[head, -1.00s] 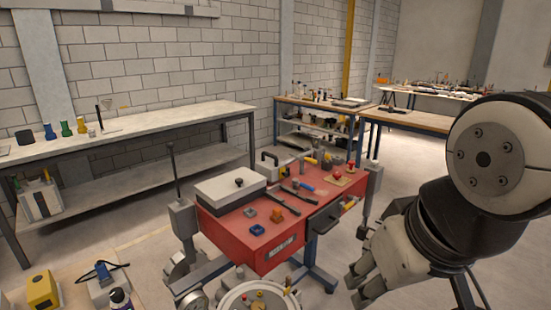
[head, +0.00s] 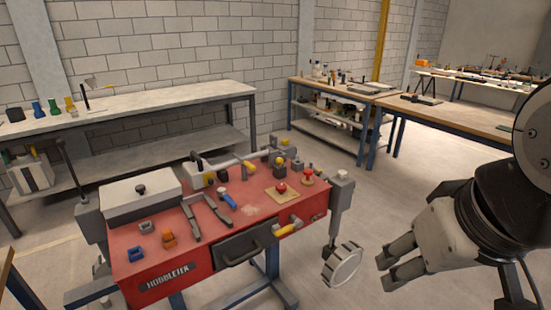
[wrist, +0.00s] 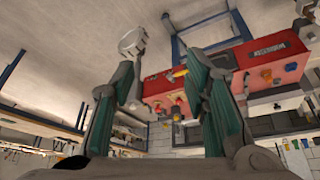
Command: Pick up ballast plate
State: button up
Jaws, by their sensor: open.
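No thing in view can be named for certain as the ballast plate. A flat grey-white block with a dark knob (head: 141,203) sits on the left end of the red sandbed table (head: 262,228). A small tan plate with a red knob (head: 283,192) lies near its right end. My gripper (head: 386,271) is at the right in the head view, beyond the table's right end, apart from it and empty. In the wrist view my gripper (wrist: 160,66) has its fingers apart, with the red table (wrist: 225,72) beyond them, upside down.
Blue and orange blocks, dark bars and yellow-handled tools lie on the red table. A handwheel (head: 342,265) sticks out at its right, between table and gripper. A long bench (head: 160,110) stands behind, and a wooden-topped bench (head: 455,118) at back right. The floor between is clear.

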aim_at(317, 172)
jog(key=i+l+u, duration=0.15)
jog(key=l, duration=0.3)
jog(key=u, duration=2.2)
jog(key=j+z, duration=0.1)
jog(key=z, duration=2.25)
jog(key=i+l, duration=0.2)
jog(key=i, duration=0.3)
jog(key=i+l, duration=0.2)
jog(key=i, duration=0.3)
jog(key=i+l+z, duration=0.1)
jog(key=i, duration=0.4)
jog(key=i+l, duration=0.25)
jog(key=i, duration=0.25)
